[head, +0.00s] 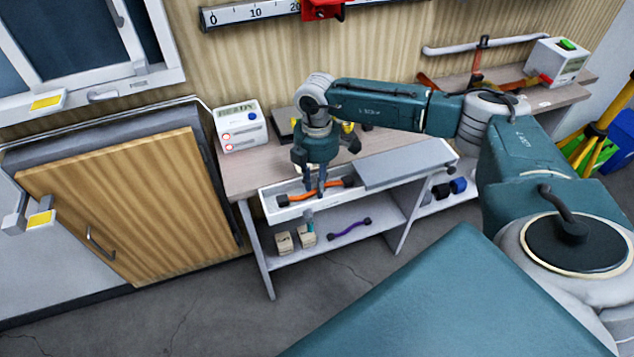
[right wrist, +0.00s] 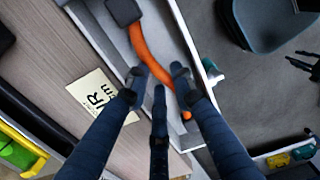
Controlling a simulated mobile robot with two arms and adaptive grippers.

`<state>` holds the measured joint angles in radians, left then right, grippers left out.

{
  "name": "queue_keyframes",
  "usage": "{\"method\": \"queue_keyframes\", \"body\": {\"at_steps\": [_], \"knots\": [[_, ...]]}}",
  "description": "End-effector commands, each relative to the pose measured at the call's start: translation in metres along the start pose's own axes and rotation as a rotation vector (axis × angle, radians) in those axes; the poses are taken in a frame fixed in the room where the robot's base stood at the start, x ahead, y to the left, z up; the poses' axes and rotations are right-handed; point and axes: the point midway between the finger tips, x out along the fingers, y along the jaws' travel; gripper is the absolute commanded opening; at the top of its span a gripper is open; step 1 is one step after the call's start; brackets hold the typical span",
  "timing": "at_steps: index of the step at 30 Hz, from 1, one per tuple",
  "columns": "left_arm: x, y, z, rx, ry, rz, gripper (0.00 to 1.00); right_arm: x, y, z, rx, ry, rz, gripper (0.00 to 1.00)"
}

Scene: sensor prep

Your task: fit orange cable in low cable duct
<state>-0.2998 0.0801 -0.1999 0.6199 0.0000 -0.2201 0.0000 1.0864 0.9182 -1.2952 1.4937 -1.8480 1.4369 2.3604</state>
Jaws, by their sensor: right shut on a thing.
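The orange cable (head: 302,196) lies lengthwise in the low cable duct (head: 272,203), a light grey trough along the table's front edge. It has dark end pieces. My right gripper (head: 315,193) reaches down from above with its fingers at the cable. In the right wrist view the fingers (right wrist: 163,85) are closed around the orange cable (right wrist: 150,55), which runs between them inside the duct (right wrist: 177,40). The exact contact is partly hidden by the fingers. My left gripper is in neither view.
A grey cover (head: 405,163) lies over the right part of the table front. A white device (head: 240,126) stands at the table's left. The shelf below holds a purple cable (head: 349,229) and small boxes (head: 284,243). A wooden cabinet door (head: 125,205) stands at left.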

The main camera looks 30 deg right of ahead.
Motion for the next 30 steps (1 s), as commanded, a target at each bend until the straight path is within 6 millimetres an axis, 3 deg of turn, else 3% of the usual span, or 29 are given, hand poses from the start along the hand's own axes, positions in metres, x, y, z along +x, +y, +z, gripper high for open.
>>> {"method": "queue_keyframes", "body": {"at_steps": [26,27,30], "knots": [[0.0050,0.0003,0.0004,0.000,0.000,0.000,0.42,0.0080,0.0002,-0.0002,0.000,0.000,0.000,0.00],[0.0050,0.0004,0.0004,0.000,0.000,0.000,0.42,0.0080,0.0002,-0.0001,0.000,0.000,0.000,0.29],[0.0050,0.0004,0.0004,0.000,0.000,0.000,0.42,0.0080,0.0001,-0.0002,0.000,0.000,0.000,0.46]]}}
